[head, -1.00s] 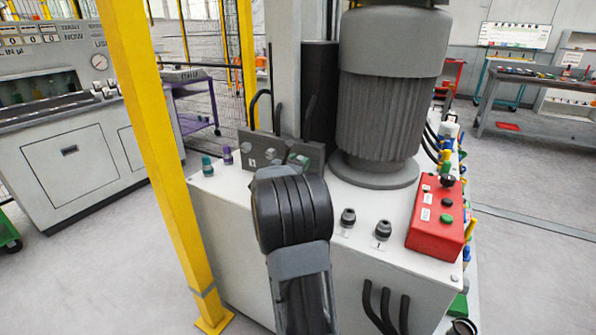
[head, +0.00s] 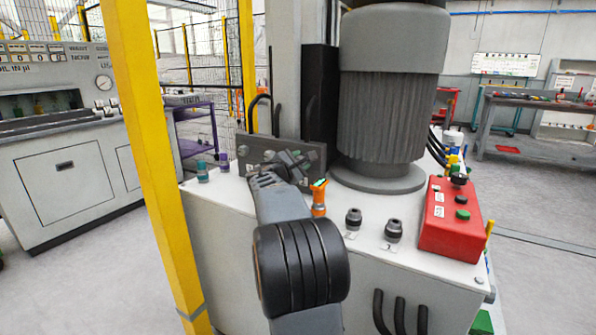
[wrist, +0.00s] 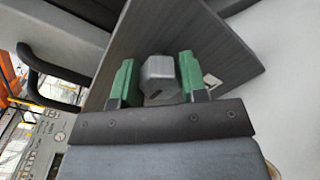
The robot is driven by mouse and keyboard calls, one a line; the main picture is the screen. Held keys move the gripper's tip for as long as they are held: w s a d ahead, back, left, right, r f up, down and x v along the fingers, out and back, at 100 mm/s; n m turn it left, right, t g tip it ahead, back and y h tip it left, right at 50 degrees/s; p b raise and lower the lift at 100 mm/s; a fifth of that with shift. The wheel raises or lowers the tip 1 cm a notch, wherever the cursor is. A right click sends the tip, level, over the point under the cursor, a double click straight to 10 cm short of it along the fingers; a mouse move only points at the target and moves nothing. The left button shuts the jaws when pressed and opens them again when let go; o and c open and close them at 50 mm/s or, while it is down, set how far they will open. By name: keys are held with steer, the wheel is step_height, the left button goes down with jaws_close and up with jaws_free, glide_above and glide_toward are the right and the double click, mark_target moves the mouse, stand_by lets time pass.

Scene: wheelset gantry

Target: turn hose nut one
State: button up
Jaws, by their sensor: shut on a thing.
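A dark plate (head: 250,148) stands upright on the white cabinet top (head: 232,190), behind my gripper (head: 290,168). In the wrist view, a grey faceted nut (wrist: 158,78) sits in front of the dark plate (wrist: 200,45). My gripper (wrist: 157,80) has its two green jaws on either side of this nut, shut on it. In the head view my wrist and jaws cover the nut and part of the plate. I cannot read a number for the nut in the wrist view.
A large grey motor (head: 390,100) stands just right of the plate. An orange-topped fitting (head: 319,198), two dark knobs (head: 354,218) and a red control box (head: 450,220) are to the right. A yellow post (head: 150,160) rises at left.

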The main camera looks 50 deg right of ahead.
steer(key=shift+r+m, duration=0.1)
steer(key=shift+m, duration=0.2)
steer(key=o, duration=0.6)
steer(key=shift+s+d, duration=0.1)
steer(key=shift+d, duration=0.05)
steer(key=o, duration=0.3)
steer(key=p+v, duration=0.1)
steer(key=v, duration=1.3)
